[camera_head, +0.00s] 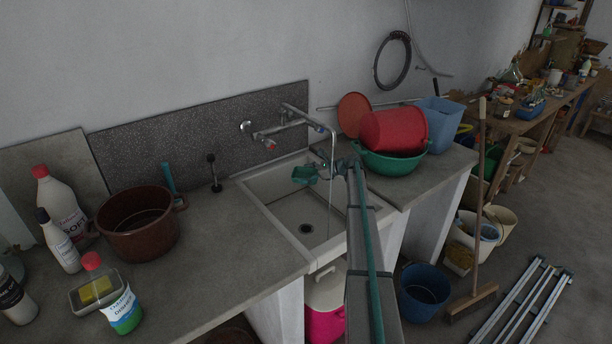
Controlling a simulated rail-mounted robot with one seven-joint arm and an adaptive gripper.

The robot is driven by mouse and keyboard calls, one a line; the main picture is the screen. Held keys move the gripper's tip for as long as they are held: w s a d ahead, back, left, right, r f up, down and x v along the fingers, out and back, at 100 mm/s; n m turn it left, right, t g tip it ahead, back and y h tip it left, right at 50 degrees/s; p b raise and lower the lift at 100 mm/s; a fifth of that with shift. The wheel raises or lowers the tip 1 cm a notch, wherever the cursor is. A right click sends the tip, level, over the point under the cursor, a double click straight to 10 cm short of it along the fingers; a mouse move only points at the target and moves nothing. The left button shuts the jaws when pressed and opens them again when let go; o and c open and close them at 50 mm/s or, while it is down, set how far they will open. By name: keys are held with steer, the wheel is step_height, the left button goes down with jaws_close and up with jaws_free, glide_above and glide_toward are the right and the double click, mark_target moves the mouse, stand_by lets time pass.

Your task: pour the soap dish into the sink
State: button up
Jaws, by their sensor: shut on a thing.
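The sink (257,203) is a pale rectangular basin set in the grey worktop, with a dark drain near its front. My gripper (322,171) is over the back right part of the sink, at the end of my arm coming in from the lower right. It is shut on a small green soap dish (304,174), which hangs above the basin, left of the gripper. The dish looks somewhat tilted; its contents are too small to make out. The wall tap (290,127) is behind and above, with its spout close to the gripper. My arm hides the sink's right side.
A red basin (393,130) inside a green basin (392,163) stands right of the sink, near my arm. A brown pot (138,226), bottles and a tray with a yellow sponge (96,290) stand at left. The worktop just left of the sink is clear.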

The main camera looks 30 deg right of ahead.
steer(key=shift+s+a+r+n+t+b, duration=0.25)
steer(key=shift+s+a+n, duration=0.1)
steer(key=shift+s+a, duration=0.15)
steer(key=shift+s+a+r+n+t+b, duration=0.15)
steer(key=shift+s+a+n+t, duration=0.1)
steer(key=shift+s+a+n, duration=0.15)
steer(key=s+a+n+t+b, duration=0.1)
steer(key=b, duration=0.2)
steer(key=s+a+r+n+h+b, duration=0.1)
steer(key=s+n+b, duration=0.1)
steer(key=b, duration=0.1)
steer(key=shift+a+r+t+b, duration=0.2)
steer(key=shift+a+t+b, duration=0.05)
steer(key=shift+t+b, duration=0.15)
steer(key=shift+s+a+r+n+h+b, duration=0.15)
steer(key=shift+n+h+b, duration=0.2)
steer(key=shift+b, duration=0.35)
steer(key=shift+s+a+r+n+t+b, duration=0.2)
steer(key=shift+n+t+b, duration=0.35)
steer(key=shift+b, duration=0.95)
steer(key=shift+s+a+r+n+t+b, duration=0.15)
steer(key=shift+n+t+b, duration=0.4)
steer(key=shift+b, duration=0.9)
steer(key=shift+s+a+r+n+b, duration=0.2)
steer(key=shift+n+b, duration=0.7)
steer(key=shift+b, duration=1.55)
steer(key=shift+s+a+t+b, duration=0.15)
steer(key=shift+s+t+b, duration=0.15)
steer(key=shift+b, duration=0.35)
